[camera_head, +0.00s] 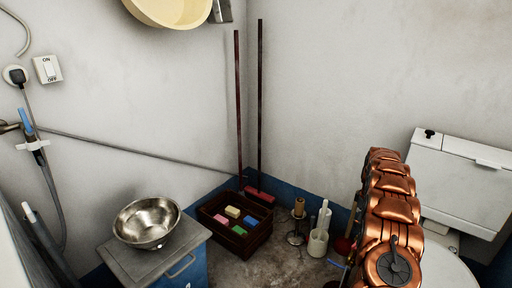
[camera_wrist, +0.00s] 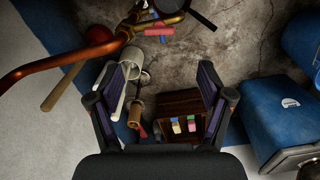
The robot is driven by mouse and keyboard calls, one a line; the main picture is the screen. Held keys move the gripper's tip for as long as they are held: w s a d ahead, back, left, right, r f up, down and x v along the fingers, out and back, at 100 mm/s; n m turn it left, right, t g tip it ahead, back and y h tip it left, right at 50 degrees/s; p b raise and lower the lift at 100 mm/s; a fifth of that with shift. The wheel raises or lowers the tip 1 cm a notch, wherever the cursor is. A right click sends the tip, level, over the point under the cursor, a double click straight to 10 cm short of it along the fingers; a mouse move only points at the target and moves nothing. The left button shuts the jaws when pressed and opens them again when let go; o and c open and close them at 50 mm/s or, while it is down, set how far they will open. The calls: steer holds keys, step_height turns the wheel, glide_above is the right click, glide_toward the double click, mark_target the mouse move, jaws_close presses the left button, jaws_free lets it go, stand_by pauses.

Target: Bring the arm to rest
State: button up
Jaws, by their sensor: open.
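My gripper (camera_wrist: 161,88) is open in the wrist view, with its two dark fingers spread wide and nothing held between them. Beyond the fingers, well apart from them, are the floor and a dark wooden crate. In the head view my copper-coloured arm (camera_head: 388,215) stands at the right, in front of the white toilet. The gripper itself cannot be made out in the head view.
The wooden crate (camera_head: 252,236) holds several coloured blocks. A metal bowl (camera_head: 147,222) sits on a blue cabinet (camera_head: 193,270). A brush holder (camera_head: 318,242) and the toilet tank (camera_head: 455,180) stand near my arm. Two poles (camera_head: 260,105) lean in the corner.

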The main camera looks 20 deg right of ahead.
steer(key=s+a+r+m+p, duration=0.1)
steer(key=s+a+r+p, duration=0.25)
steer(key=a+r, duration=0.7)
steer(key=s+a+r+m+p, duration=0.1)
steer(key=s+a+r+p, duration=0.3)
steer(key=a+r, duration=0.65)
steer(key=s+a+r+p, duration=0.2)
steer(key=a+r+p, duration=0.5)
steer(key=r, duration=0.5)
steer(key=s+a+r+m+p, duration=0.1)
steer(key=s+a+r+p, duration=0.3)
steer(key=s, duration=0.6)
steer(key=s+a+r+m+g+p, duration=0.1)
steer(key=s+a+r+p, duration=0.2)
steer(key=s+a+r, duration=0.3)
steer(key=s+a+r+m+p, duration=0.1)
steer(key=s+a+r+p, duration=0.3)
steer(key=s, duration=0.9)
steer(key=shift+s+a+r+g+p, duration=0.35)
steer(key=shift+s+a+r+g, duration=0.1)
steer(key=shift+a, duration=0.8)
steer(key=shift+c, duration=0.2)
